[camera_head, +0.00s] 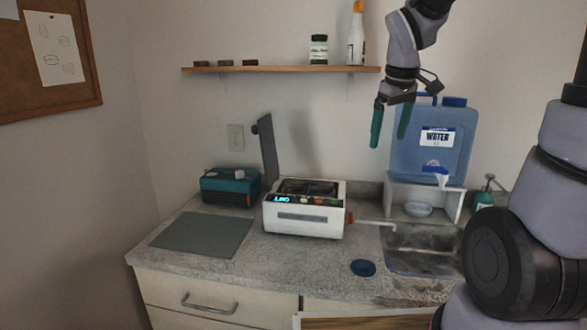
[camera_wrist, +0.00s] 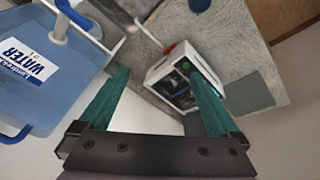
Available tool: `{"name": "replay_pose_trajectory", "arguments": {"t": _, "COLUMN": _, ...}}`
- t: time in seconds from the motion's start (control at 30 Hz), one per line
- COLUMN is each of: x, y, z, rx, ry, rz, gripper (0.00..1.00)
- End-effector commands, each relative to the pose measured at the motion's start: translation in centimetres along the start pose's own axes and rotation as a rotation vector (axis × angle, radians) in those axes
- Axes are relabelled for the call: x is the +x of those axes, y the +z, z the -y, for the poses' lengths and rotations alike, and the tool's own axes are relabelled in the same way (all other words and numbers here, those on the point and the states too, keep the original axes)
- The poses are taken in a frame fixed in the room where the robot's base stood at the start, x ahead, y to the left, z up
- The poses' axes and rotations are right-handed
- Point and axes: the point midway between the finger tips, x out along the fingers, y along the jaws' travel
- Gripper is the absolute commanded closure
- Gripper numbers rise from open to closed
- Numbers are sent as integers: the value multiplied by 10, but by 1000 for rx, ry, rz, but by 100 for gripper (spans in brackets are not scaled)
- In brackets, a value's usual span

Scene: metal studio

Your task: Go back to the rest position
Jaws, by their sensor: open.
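My gripper (camera_head: 390,122) has two green fingers pointing down. It is in the air in front of the wall, right of the white machine and beside the blue water container (camera_head: 428,160). In the wrist view my gripper (camera_wrist: 155,100) is open, its fingers spread apart with nothing between them. The white machine (camera_head: 304,218) stands on the counter with its dark lid (camera_head: 267,151) raised upright. The machine also shows in the wrist view (camera_wrist: 158,73), partly behind a finger.
The counter (camera_head: 275,262) holds a grey mat (camera_head: 203,234), a teal box (camera_head: 230,187), a dark blue round object (camera_head: 363,267) and a sink (camera_head: 425,256). A wall shelf (camera_head: 280,69) carries a jar (camera_head: 318,49) and a spray bottle (camera_head: 356,38). A green pump bottle (camera_head: 484,199) stands at right.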

Motion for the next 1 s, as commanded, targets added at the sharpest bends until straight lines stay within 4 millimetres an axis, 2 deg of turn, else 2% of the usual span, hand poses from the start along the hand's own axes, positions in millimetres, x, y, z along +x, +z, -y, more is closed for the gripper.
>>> {"name": "replay_pose_trajectory", "arguments": {"t": 0.03, "x": -17, "y": 10, "z": 2, "rx": 81, "ry": 9, "rz": -37, "gripper": 3}}
{"name": "replay_pose_trajectory", "arguments": {"t": 0.1, "x": -36, "y": 24, "z": 4, "rx": 201, "ry": 9, "rz": -84, "gripper": 3}}
{"name": "replay_pose_trajectory", "arguments": {"t": 0.3, "x": -80, "y": 65, "z": 17, "rx": 534, "ry": -39, "rz": -223, "gripper": 3}}
{"name": "replay_pose_trajectory", "arguments": {"t": 0.4, "x": -94, "y": 83, "z": 24, "rx": 672, "ry": -80, "rz": -283, "gripper": 3}}
{"name": "replay_pose_trajectory", "arguments": {"t": 0.63, "x": -109, "y": 104, "z": 34, "rx": 849, "ry": -155, "rz": -357, "gripper": 3}}
{"name": "replay_pose_trajectory", "arguments": {"t": 1.0, "x": -110, "y": 106, "z": 35, "rx": 868, "ry": -164, "rz": -363, "gripper": 3}}
